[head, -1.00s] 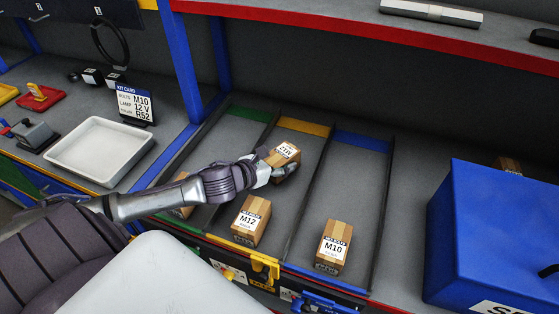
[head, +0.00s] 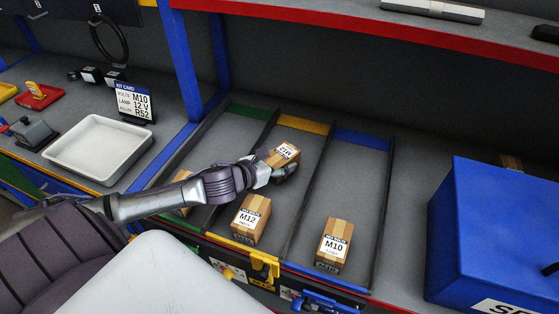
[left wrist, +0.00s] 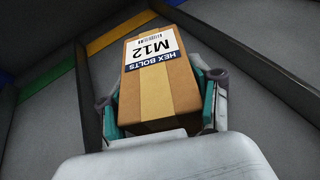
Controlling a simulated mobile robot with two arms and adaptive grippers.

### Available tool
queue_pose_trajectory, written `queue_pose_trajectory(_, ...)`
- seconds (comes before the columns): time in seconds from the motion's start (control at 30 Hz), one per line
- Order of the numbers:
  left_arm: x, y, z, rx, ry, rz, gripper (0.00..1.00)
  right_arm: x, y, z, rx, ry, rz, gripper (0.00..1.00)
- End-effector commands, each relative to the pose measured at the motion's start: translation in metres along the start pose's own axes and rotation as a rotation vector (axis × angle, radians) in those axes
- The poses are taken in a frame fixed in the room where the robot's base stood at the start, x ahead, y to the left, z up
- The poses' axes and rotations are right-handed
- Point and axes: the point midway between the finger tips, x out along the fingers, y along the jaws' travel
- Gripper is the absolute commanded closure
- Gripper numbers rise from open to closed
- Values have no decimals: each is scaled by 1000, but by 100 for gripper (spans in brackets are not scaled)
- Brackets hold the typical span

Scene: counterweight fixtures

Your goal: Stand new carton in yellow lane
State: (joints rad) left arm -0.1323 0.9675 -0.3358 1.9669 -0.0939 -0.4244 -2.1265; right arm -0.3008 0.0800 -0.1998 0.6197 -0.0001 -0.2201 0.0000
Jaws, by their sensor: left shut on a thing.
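My left gripper (head: 276,173) is shut on a brown M12 hex bolts carton (head: 285,153). In the left wrist view the carton (left wrist: 158,85) sits between the two finger pads, label toward the camera. In the head view it is in the yellow lane (head: 303,127), toward the back, with its label upside down. Whether its base touches the lane floor I cannot tell. Another M12 carton (head: 250,219) stands at the front of the same lane. My right gripper is not in view.
An M10 carton (head: 333,246) stands at the front of the blue lane (head: 361,139). A carton in the green lane (head: 250,112) is mostly hidden by my arm. Dark dividers (head: 309,200) separate the lanes. A blue box (head: 495,235) stands at right, a white tray (head: 62,160) at left.

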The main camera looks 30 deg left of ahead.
Motion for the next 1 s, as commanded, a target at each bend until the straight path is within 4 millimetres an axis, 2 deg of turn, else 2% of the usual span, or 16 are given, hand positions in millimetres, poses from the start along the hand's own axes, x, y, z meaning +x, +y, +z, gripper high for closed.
queue_pose_trajectory(0.07,1,0,0,1,-3,-1,100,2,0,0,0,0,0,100)
queue_pose_trajectory(0.1,0,0,1,1,-4,-1,31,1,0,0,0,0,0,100)
queue_pose_trajectory(0.23,0,0,0,0,-2,-1,9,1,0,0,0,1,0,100)
queue_pose_trajectory(0.67,-4,0,-3,0,3,0,7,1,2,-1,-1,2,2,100)
queue_pose_trajectory(0.77,-13,1,-3,1,4,1,7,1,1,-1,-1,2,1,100)
queue_pose_trajectory(1.0,-48,0,-4,1,6,0,7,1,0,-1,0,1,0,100)
